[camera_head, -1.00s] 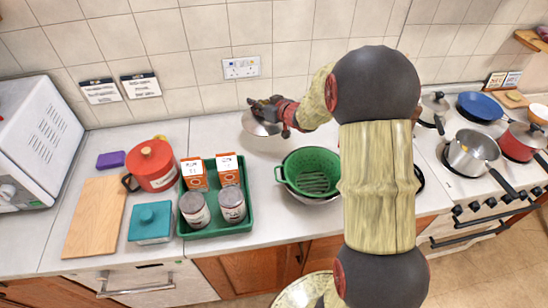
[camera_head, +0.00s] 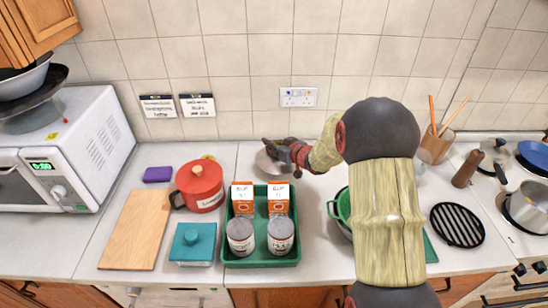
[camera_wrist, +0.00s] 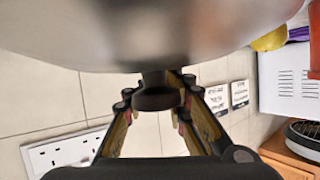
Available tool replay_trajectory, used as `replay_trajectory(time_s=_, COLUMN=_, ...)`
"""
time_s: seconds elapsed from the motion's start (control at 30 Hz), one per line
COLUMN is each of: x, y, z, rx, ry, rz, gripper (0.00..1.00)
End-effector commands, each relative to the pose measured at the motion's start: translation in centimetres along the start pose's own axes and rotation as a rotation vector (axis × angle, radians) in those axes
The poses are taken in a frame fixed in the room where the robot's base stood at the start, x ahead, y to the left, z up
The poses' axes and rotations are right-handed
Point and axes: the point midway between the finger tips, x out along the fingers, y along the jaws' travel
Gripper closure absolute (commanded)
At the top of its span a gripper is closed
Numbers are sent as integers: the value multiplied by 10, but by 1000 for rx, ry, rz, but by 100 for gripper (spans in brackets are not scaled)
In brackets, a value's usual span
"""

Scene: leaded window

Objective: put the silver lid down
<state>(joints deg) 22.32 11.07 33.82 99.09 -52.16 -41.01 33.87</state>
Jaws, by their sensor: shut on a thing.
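The silver lid (camera_head: 268,164) is in the head view behind the green tray, near the back of the counter. My gripper (camera_head: 278,148) is above it, with its fingers closed on the lid's dark knob. In the wrist view the lid's metal surface (camera_wrist: 150,30) fills the top of the picture, and the knob sits between the fingertips (camera_wrist: 158,92). The lid's far right part is hidden behind my gripper. I cannot tell whether its rim touches the counter.
The green tray (camera_head: 262,257) holds two orange boxes and two cans in front of the lid. A red pot (camera_head: 200,186) stands to the left. A green colander (camera_head: 341,207) is partly behind my arm. A wall socket (camera_head: 298,97) is behind. Bare counter lies right of the lid.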

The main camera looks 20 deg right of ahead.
Motion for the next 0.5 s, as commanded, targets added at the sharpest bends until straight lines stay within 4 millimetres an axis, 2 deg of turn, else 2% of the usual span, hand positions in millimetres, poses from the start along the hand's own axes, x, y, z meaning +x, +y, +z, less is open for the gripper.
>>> replay_trajectory(time_s=0.13, x=5, y=1, z=11, rx=0, ry=3, rz=0, gripper=100)
replay_trajectory(time_s=0.33, x=17, y=3, z=42, rx=1, ry=1, rz=0, gripper=100)
replay_trajectory(time_s=0.5, x=19, y=4, z=44, rx=-2, ry=5, rz=1, gripper=100)
